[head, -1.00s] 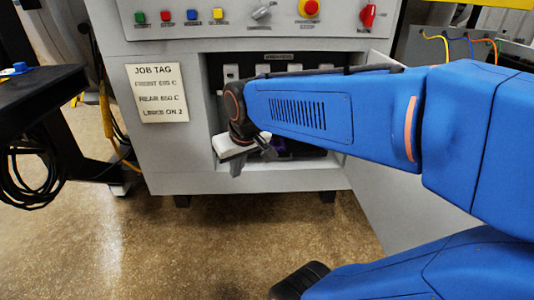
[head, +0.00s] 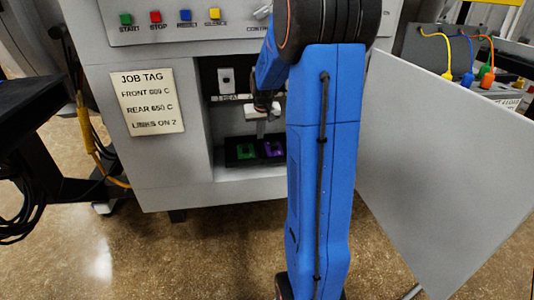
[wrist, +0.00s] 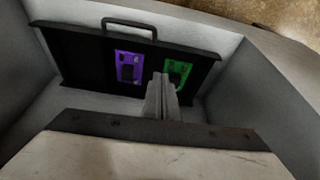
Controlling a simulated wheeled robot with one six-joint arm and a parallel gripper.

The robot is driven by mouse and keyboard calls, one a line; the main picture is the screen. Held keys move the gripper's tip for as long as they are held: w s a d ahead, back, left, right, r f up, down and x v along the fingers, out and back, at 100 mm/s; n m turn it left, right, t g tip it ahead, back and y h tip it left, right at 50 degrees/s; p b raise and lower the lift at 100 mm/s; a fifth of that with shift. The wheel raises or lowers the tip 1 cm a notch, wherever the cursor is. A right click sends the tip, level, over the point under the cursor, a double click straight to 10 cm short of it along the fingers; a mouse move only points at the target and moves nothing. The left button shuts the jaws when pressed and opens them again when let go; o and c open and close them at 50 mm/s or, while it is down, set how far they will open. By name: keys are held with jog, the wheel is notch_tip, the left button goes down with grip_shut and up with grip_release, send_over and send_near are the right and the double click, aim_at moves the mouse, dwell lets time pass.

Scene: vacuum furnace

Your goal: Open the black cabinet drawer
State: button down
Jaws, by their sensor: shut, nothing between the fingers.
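The black drawer (head: 233,158) sits low inside the open bay of the grey cabinet. It is a shallow tray holding a green piece (head: 246,151) and a purple piece (head: 273,149). In the wrist view the black drawer (wrist: 82,70) shows its black bar handle (wrist: 130,24) on the edge toward the bay's mouth. My gripper (head: 261,130) points down above the drawer, and its fingers are shut and empty. In the wrist view my gripper (wrist: 164,76) overlaps the tray between the two pieces, apart from the handle. My arm hides the drawer's right part in the head view.
A grey door panel (head: 445,150) stands swung open at the right. Switches (head: 227,80) line the bay above the drawer. A job tag (head: 147,102) is on the cabinet front, and a black table (head: 25,110) stands at left. The floor in front is open.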

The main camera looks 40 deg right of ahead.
send_over(267, 162)
jog(key=w+d, duration=0.1)
jog(key=w, duration=0.1)
notch_tip(267, 162, down, 3)
jog(key=x, duration=1)
jog(key=shift+s+d+f, duration=0.15)
jog(key=shift+s+d, duration=0.05)
jog(key=shift+s, duration=0.2)
jog(key=shift+s+a, duration=0.6)
jog(key=shift+s, duration=0.3)
jog(key=shift+s+a+m, duration=0.3)
jog(key=shift+s+a, duration=0.15)
jog(key=shift+s, duration=0.35)
jog(key=shift+s+a, duration=0.1)
